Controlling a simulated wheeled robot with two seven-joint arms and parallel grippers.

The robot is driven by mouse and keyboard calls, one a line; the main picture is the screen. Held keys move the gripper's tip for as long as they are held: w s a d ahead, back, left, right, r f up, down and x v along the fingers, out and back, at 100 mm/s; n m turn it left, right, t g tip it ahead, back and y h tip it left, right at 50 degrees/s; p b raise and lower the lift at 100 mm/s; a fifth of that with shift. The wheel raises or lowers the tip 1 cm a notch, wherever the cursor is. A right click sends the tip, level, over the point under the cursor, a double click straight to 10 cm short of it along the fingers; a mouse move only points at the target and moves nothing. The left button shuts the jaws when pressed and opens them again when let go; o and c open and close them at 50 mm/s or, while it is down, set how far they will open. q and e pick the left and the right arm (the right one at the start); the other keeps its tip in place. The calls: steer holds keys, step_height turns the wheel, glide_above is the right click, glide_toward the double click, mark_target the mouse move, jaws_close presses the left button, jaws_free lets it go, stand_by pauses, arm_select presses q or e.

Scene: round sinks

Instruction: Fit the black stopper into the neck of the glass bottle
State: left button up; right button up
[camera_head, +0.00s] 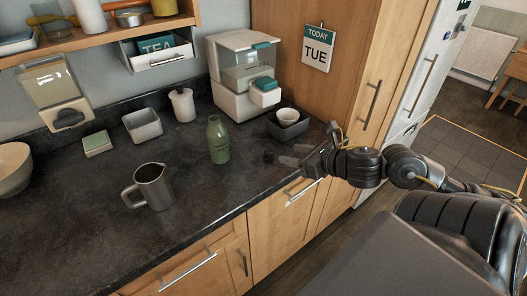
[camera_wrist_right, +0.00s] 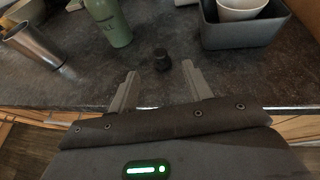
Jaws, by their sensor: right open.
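The black stopper (camera_head: 268,157) stands on the dark counter, to the right of the green glass bottle (camera_head: 218,140). The bottle stands upright on the counter, and its neck (camera_head: 214,119) is at the top. My right gripper (camera_head: 281,154) is low over the counter near its front edge, with its fingers pointing at the stopper. In the right wrist view the stopper (camera_wrist_right: 161,59) lies just beyond the two spread, empty fingertips (camera_wrist_right: 160,70). The bottle (camera_wrist_right: 108,22) is further off to the left there. My left gripper does not show.
A metal jug (camera_head: 153,187) stands left of the bottle. A dark grey bin (camera_head: 287,128) with a white cup (camera_head: 288,116) sits behind the stopper, beside the coffee machine (camera_head: 243,80). The counter between jug and bottle is clear.

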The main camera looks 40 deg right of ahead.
mark_target(268, 150)
steer(key=shift+w+a+f+b, duration=0.1)
steer(key=shift+w+f+b, duration=0.55)
steer(key=shift+b, duration=0.5)
steer(key=shift+w+f, duration=0.15)
steer(key=shift+w, duration=1.1)
steer(key=shift+w+a+f, duration=0.15)
steer(key=shift+w, duration=0.1)
steer(key=shift+w+a, duration=0.1)
steer(key=shift+w, duration=0.05)
steer(key=shift+w+a+f+p, duration=0.1)
steer(key=shift+w+f+p, duration=0.15)
steer(key=shift+w+p, duration=0.25)
steer(key=x, duration=0.3)
steer(key=shift+w+a+f+p, duration=0.1)
steer(key=shift+w+f+p, duration=0.05)
steer(key=shift+p, duration=0.2)
steer(key=shift+w+f, duration=0.25)
steer(key=shift+w, duration=0.1)
steer(key=shift+c, duration=1.2)
steer(key=c, duration=0.8)
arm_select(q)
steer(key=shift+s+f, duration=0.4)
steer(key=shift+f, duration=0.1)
arm_select(e)
steer(key=shift+r, duration=0.15)
